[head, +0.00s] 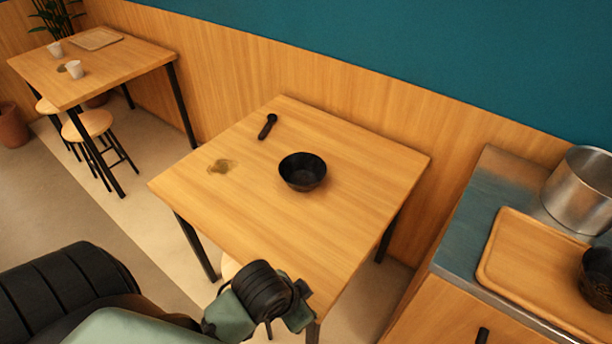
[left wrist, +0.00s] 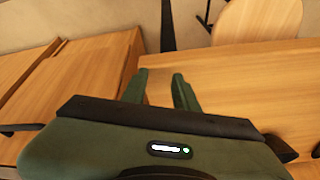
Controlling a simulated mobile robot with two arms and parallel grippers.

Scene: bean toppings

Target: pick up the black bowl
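A black bowl (head: 302,176) stands upright on the middle wooden table (head: 290,235), right of its centre. A second dark bowl (head: 597,285) sits on the tray at the far right, cut off by the picture edge. My left arm comes in at the bottom of the head view and reaches the table's near edge, apart from the table bowl; its fingertips are not clear there. In the left wrist view my left gripper (left wrist: 160,84) has its two green fingers apart with nothing between them. No bowl shows in that view. My right gripper is not in view.
A black scoop (head: 268,126) and a brownish spill (head: 221,166) lie on the table beyond and left of the bowl. A counter at right holds a wooden tray (head: 495,262) and a metal pot (head: 580,190). The table's near part is clear.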

